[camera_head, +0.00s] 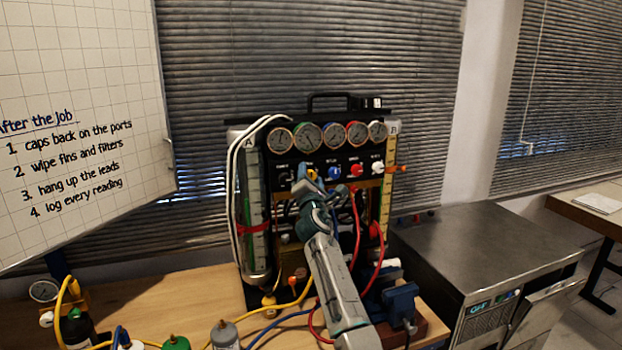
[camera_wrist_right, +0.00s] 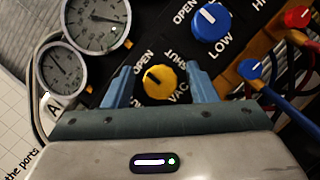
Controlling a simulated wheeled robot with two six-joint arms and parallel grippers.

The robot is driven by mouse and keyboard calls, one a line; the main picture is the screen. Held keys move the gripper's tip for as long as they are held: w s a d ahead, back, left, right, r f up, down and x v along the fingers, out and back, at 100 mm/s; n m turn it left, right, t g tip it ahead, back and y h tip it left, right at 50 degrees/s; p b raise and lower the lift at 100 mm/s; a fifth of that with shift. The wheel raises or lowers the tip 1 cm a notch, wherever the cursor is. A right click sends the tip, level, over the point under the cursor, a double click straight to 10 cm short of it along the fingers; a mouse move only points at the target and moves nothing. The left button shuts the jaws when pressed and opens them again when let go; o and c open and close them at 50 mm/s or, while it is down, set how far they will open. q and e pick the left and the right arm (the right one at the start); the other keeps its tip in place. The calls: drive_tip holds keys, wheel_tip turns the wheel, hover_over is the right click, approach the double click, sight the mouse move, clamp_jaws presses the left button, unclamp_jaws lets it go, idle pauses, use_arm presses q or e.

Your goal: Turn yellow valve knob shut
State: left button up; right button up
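The yellow valve knob (camera_wrist_right: 160,81) is on the black panel in the right wrist view, between OPEN and SHUT labels, with VAC beside it. Its dark pointer mark lies toward the OPEN side. My right gripper (camera_wrist_right: 161,86) is open, with one blue finger on each side of the knob and a visible gap on both sides. In the head view, my right gripper (camera_head: 305,178) reaches up to the panel, and only a bit of the yellow knob (camera_head: 312,173) shows there. My left gripper is not in view.
A blue LOW knob (camera_wrist_right: 210,22) is near the yellow one, with a red knob (camera_wrist_right: 298,16) further right. Several round gauges (camera_head: 308,136) line the panel top. Hoses hang below the panel. A blue vise (camera_head: 398,300) and bottles stand on the wooden bench (camera_head: 170,300).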

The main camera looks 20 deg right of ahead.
drive_tip(key=c, duration=0.9)
drive_tip(key=shift+m, duration=0.4)
drive_tip(key=m+g+h, duration=0.1)
drive_tip(key=m, duration=0.3)
drive_tip(key=shift+g+p, duration=0.3)
drive_tip(key=shift+g, duration=0.1)
drive_tip(key=m+g+p, duration=0.1)
drive_tip(key=m+g, duration=0.1)
drive_tip(key=m, duration=0.2)
drive_tip(key=shift+m, duration=0.3)
drive_tip(key=m+p, duration=0.1)
drive_tip(key=m, duration=0.1)
drive_tip(key=m+g+y+p, duration=0.1)
drive_tip(key=m, duration=0.1)
drive_tip(key=shift+m+g, duration=0.3)
drive_tip(key=shift+m+g+y+p, duration=0.4)
drive_tip(key=shift+m+y+p, duration=0.4)
drive_tip(key=shift+m, duration=0.7)
drive_tip(key=shift+f, duration=0.1)
